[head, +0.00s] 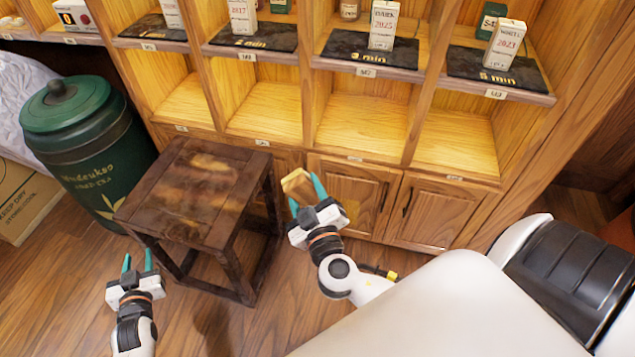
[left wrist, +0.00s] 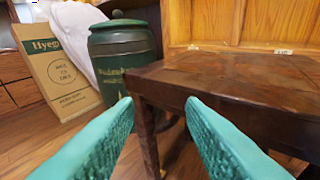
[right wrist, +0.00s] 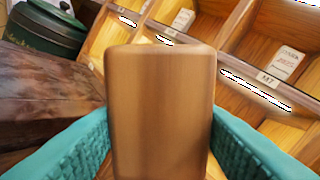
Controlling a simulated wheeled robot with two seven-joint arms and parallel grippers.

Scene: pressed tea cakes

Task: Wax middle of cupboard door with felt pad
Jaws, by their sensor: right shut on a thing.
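My right gripper (head: 307,203) is shut on a brown block-like pad (head: 298,186), held in front of the lower cupboard doors. The pad fills the middle of the right wrist view (right wrist: 160,110), between the teal fingers. Two wooden cupboard doors show in the head view: a left door (head: 366,190), partly behind my right gripper, and a right door (head: 432,213) with a dark handle. I cannot tell whether the pad touches a door; it appears apart. My left gripper (head: 138,268) is open and empty, low at the left, before the stool.
A dark wooden stool (head: 190,190) stands left of my right gripper, close to the cupboard. A green tea canister (head: 88,140) and a cardboard box (head: 22,205) stand further left. Shelves above hold boxes on dark mats (head: 372,48). Floor in front is clear.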

